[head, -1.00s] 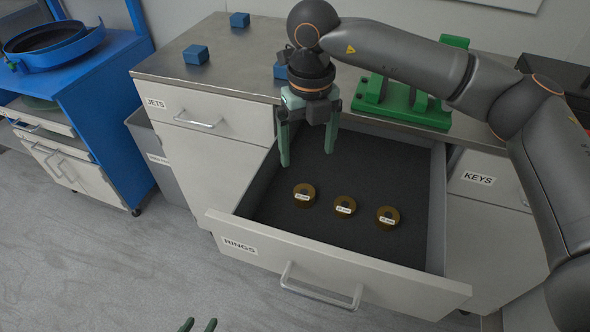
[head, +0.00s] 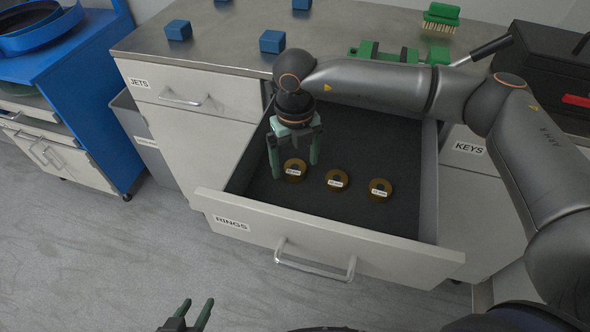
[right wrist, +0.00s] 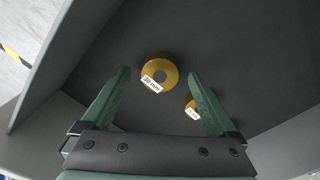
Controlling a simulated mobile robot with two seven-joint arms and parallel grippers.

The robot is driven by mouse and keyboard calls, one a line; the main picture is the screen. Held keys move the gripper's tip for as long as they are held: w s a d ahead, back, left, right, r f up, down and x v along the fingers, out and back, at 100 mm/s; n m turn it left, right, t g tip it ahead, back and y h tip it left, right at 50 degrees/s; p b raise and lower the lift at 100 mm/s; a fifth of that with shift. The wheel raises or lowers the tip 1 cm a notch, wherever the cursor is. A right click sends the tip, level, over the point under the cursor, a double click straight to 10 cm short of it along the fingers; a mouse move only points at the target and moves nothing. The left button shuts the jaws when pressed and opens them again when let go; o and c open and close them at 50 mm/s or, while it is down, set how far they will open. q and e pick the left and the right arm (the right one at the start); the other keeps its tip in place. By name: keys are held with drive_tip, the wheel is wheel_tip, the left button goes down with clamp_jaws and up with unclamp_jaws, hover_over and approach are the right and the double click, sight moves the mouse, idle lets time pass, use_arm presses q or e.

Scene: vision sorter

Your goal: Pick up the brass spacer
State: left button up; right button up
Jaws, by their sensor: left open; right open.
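Three brass rings with white labels lie in a row on the dark floor of the open RINGS drawer (head: 340,231): the left ring (head: 295,163), the middle ring (head: 337,174) and the right ring (head: 381,184). My right gripper (head: 294,171) is open and points down into the drawer at the left ring. In the right wrist view one ring (right wrist: 155,65) shows beyond and between the open fingertips, not held. A second ring (right wrist: 189,103) is partly hidden behind the right finger. My left gripper (head: 198,302) is open and empty at the bottom edge, over the floor.
Blue blocks (head: 179,30) and a green brush (head: 440,17) are on the metal worktop (head: 225,45). A black case (head: 550,75) stands at the right. A grey bin (head: 150,145) and a blue stand (head: 90,75) are at the left.

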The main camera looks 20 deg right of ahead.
drive_tip(key=shift+f, duration=0.3)
drive_tip(key=shift+c, duration=0.3)
clamp_jaws()
idle(0.4)
